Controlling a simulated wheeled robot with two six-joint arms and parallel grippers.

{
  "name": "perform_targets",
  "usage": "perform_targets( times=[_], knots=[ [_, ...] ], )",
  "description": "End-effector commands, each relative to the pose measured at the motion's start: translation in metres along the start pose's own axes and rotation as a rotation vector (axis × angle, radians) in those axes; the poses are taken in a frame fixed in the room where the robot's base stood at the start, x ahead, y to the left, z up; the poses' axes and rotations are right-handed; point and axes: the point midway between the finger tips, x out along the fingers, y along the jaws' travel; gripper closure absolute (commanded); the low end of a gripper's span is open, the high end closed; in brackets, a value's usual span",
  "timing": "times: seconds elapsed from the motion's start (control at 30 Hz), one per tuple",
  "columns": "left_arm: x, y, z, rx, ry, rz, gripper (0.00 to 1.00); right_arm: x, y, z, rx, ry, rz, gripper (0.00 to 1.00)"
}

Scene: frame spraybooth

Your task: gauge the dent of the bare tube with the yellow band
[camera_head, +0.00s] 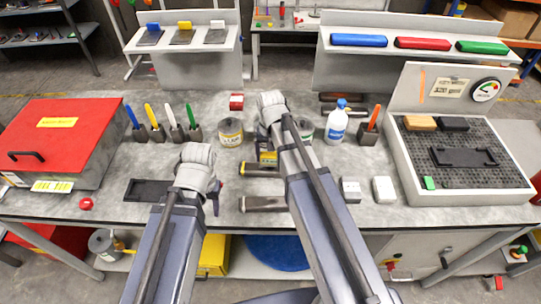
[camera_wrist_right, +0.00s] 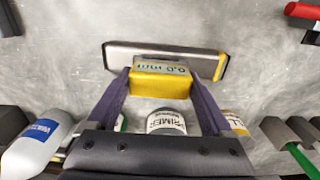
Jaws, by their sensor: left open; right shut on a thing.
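The bare grey tube with a yellow band at one end (camera_wrist_right: 222,66) lies on the bench in the right wrist view. It is partly hidden behind a yellow gauge (camera_wrist_right: 160,85) with a small display, whose text I cannot read surely. My right gripper (camera_wrist_right: 160,95) is shut on this gauge, holding it over the tube's middle; I cannot tell whether they touch. In the head view my right gripper (camera_head: 267,152) is at the bench middle, partly hidden by its arm. My left gripper (camera_head: 214,196) is open and empty, to the left of the tubes.
Another grey tube (camera_head: 264,204) lies nearer the front edge. Paint cans (camera_head: 230,132), a white bottle (camera_head: 336,124) and pens in holders (camera_head: 174,128) stand behind. A red box (camera_head: 60,130) is left; a grated tray (camera_head: 480,175) is right. Two small white blocks (camera_head: 383,189) lie right of my right arm.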

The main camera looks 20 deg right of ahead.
Motion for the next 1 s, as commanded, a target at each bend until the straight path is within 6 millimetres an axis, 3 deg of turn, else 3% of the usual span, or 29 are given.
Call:
perform_targets(
  times=[0.93, 0.97, 1.0],
  knots=[
    [0.013, 0.001, -0.001, 0.000, 0.000, 0.000, 0.50, 0.013, 0.000, 0.000, 0.000, 0.000, 0.000, 0.82],
    [0.012, 0.001, -0.001, 0.000, 0.000, 0.000, 0.50, 0.012, 0.000, 0.000, 0.000, 0.000, 0.000, 0.14],
    [0.011, 0.001, -0.001, 0.000, 0.000, 0.000, 0.50, 0.011, 0.000, 0.000, 0.000, 0.000, 0.000, 0.10]
  ],
)
